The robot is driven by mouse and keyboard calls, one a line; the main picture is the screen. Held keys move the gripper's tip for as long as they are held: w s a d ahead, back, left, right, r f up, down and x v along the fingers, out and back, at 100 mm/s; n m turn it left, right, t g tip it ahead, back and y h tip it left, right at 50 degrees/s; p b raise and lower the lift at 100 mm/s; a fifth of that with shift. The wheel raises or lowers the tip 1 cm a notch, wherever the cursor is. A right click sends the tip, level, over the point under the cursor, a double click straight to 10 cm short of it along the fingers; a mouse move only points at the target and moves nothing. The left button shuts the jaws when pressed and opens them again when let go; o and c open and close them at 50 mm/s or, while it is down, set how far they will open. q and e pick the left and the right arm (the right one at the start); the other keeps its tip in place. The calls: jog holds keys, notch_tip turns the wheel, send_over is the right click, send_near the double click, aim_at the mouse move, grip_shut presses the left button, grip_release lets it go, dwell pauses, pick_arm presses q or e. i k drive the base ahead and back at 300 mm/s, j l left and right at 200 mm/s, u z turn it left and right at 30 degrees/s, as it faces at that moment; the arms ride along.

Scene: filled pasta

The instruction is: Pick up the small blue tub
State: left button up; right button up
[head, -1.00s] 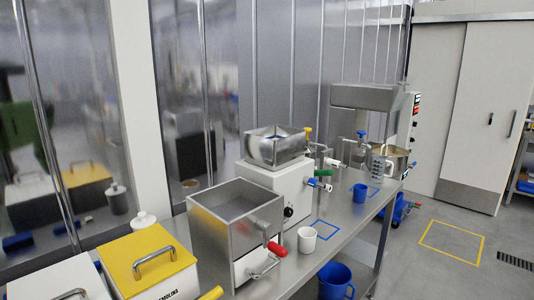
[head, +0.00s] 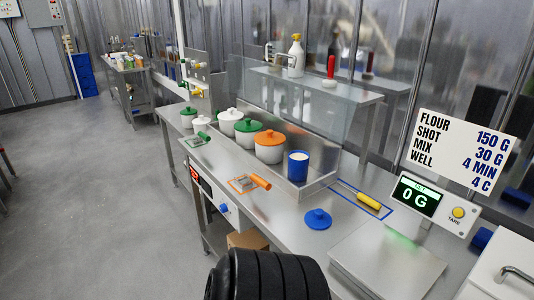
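The small blue tub (head: 298,169) stands upright and uncovered at the near right end of a shallow steel tray (head: 318,188) on the counter. Something white fills it almost to the rim. A round blue lid (head: 318,219) with a knob lies on the counter in front of it, apart from the tub. Neither of my grippers shows. A black ribbed part at the bottom edge looks like part of my own arm.
An orange-lidded pot (head: 269,149) stands close left of the tub, with several more lidded pots beyond. An orange-handled tool (head: 251,183) lies in front, a yellow-handled one (head: 368,201) to the right. A scale (head: 388,262) reading 0 G stands at right; floor at left is clear.

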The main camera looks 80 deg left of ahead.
aim_at(298, 166)
jog(key=u, duration=2.45)
jog(key=i+j+z, duration=0.15)
jog(key=z, duration=0.35)
jog(key=i+j+z, duration=0.1)
jog(key=j+z, duration=0.15)
jog(key=z, duration=0.2)
